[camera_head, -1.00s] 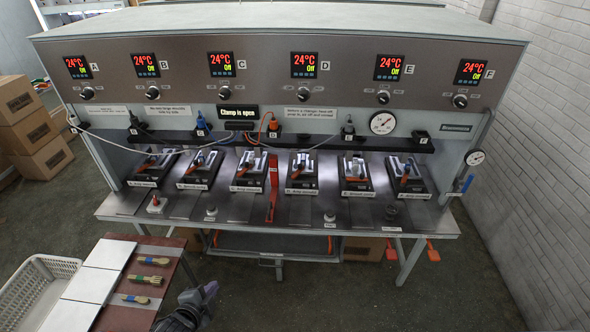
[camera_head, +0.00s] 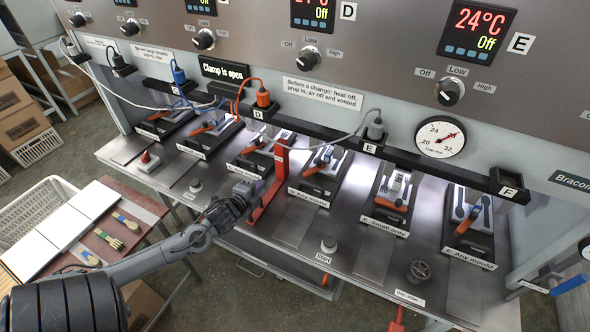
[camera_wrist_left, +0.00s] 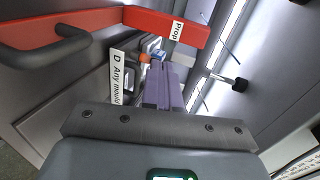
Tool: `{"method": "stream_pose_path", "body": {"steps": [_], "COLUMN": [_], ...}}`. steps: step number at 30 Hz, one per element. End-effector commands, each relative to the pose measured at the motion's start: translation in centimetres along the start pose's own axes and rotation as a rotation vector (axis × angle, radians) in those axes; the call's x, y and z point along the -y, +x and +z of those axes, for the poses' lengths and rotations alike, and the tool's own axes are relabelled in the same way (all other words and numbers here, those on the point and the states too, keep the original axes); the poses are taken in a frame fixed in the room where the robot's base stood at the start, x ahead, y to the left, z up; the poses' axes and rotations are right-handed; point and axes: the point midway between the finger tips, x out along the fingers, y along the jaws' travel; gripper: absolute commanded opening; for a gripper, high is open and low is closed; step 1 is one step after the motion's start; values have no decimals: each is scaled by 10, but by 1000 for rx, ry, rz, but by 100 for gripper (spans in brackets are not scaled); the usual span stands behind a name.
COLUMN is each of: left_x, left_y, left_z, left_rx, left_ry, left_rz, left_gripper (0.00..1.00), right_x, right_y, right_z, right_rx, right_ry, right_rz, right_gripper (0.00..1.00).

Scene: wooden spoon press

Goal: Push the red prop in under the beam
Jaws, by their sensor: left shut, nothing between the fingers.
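The red prop (camera_head: 256,205) lies on the steel bench between two mould stations; its upright end (camera_head: 282,158) stands at the back near the dark beam (camera_head: 330,138). In the left wrist view the prop (camera_wrist_left: 150,22) crosses the top, with its "Prop" label and a dark handle (camera_wrist_left: 45,52) at left. My left gripper (camera_head: 257,187) is shut and empty, at the left side of the prop in the head view. Its purple fingers (camera_wrist_left: 163,72) point forward below the prop in the wrist view; I cannot tell whether they touch it. My right gripper is not in view.
Mould stations stand either side, including the D mould (camera_head: 318,178). A Start button (camera_head: 328,245) and a dark valve knob (camera_head: 419,270) rise from the bench front. Cables hang from plugs (camera_head: 263,98) on the beam. A side table (camera_head: 150,210) holds wooden utensils.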

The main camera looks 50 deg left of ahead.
Motion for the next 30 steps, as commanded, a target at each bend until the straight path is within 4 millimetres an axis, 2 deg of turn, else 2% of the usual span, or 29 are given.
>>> {"method": "stream_pose_path", "body": {"steps": [1,6,9,14,30], "left_x": [-8,-15,-17,-17,-15], "left_y": [4,10,14,26,116], "left_z": [1,2,1,1,1], "left_rx": [0,-4,-5,-4,-3], "left_ry": [7,21,22,21,20], "left_rz": [-4,-10,-12,-13,-12], "left_gripper": [0,0,0,0,0], "right_x": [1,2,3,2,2], "right_y": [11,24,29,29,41], "right_z": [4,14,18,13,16], "right_rx": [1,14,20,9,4], "right_ry": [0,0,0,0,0], "right_rz": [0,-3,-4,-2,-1], "right_gripper": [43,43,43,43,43]}}
